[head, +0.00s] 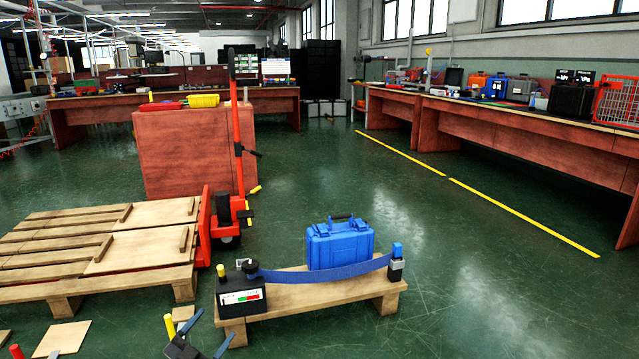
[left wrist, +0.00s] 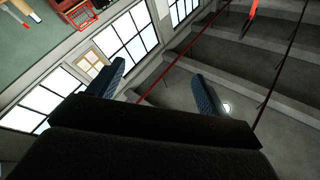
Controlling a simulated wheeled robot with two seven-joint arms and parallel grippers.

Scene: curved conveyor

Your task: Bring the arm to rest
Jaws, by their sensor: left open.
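My left gripper (head: 215,324) is low in the head view, left of the middle, with its two blue fingers apart and nothing between them. It is in front of the left end of the small wooden bench, apart from the curved blue conveyor belt (head: 325,273). In the left wrist view the gripper's fingers (left wrist: 157,72) are also spread and empty, and windows and ceiling show beyond them. A blue case (head: 340,246) stands upright at the belt, its lower part hidden by it. My right gripper is not in view.
The wooden bench (head: 300,303) carries a black control box (head: 240,298) at its left end. A pallet (head: 120,235) and a red pallet jack (head: 203,230) stand at the left. The green floor on the right is clear up to a long workbench (head: 540,146).

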